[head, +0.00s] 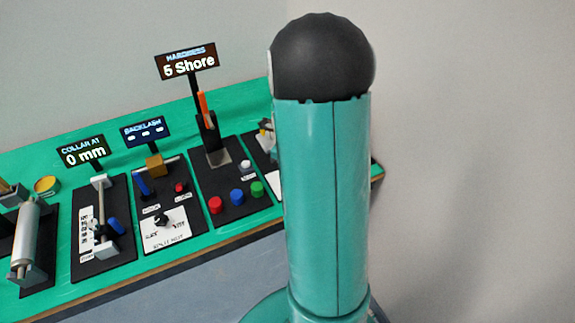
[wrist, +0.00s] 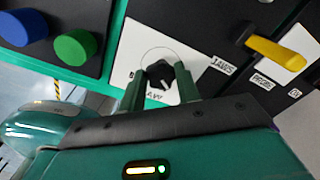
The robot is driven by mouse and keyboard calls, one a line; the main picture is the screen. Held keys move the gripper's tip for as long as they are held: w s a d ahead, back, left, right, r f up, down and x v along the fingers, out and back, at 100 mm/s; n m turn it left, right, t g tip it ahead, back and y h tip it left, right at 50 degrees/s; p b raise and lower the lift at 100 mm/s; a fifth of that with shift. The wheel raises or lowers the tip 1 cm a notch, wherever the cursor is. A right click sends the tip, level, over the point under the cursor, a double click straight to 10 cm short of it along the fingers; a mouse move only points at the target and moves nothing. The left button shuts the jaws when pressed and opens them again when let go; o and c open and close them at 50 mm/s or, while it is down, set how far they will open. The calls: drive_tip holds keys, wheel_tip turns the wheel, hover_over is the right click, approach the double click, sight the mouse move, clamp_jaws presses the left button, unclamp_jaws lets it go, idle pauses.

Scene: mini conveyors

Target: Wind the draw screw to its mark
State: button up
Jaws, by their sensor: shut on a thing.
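The draw screw's knob (wrist: 160,74) is a small black round knob on a white plate (wrist: 126,62) in the wrist view. A thin ring is drawn around it, and a partly hidden label ending in "AW" is below it. My gripper (wrist: 161,78) has its two green fingers on either side of the knob and is shut on it. I cannot make out a mark for the knob. In the head view my arm hides most of this station and my gripper.
A yellow lever (wrist: 275,50) sits right of the knob near labels "JAWS" and "PROBE". Blue (wrist: 22,27) and green (wrist: 76,46) buttons are at left. The head view shows other stations, a "5 Shore" display (head: 188,66) and a "0 mm" display (head: 84,153).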

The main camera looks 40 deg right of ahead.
drive_tip(key=n, duration=0.7)
drive_tip(key=shift+s+a, duration=0.1)
drive_tip(key=shift+a, duration=0.05)
drive_tip(key=n, duration=0.6)
drive_tip(key=shift+s+n, duration=0.15)
drive_tip(key=shift+n, duration=0.25)
drive_tip(key=n, duration=0.7)
drive_tip(key=shift+s, duration=0.15)
drive_tip(key=n, duration=0.6)
drive_tip(key=shift+s, duration=0.1)
drive_tip(key=n, duration=0.7)
drive_tip(key=shift+d+n, duration=0.3)
drive_tip(key=n, duration=0.6)
drive_tip(key=shift+d+n, duration=0.15)
drive_tip(key=shift+n, duration=0.15)
drive_tip(key=n, duration=0.7)
drive_tip(key=shift+w+d, duration=0.1)
drive_tip(key=shift+w, duration=0.1)
drive_tip(key=n, duration=0.6)
drive_tip(key=shift+w+n, duration=0.15)
drive_tip(key=shift+n, duration=0.15)
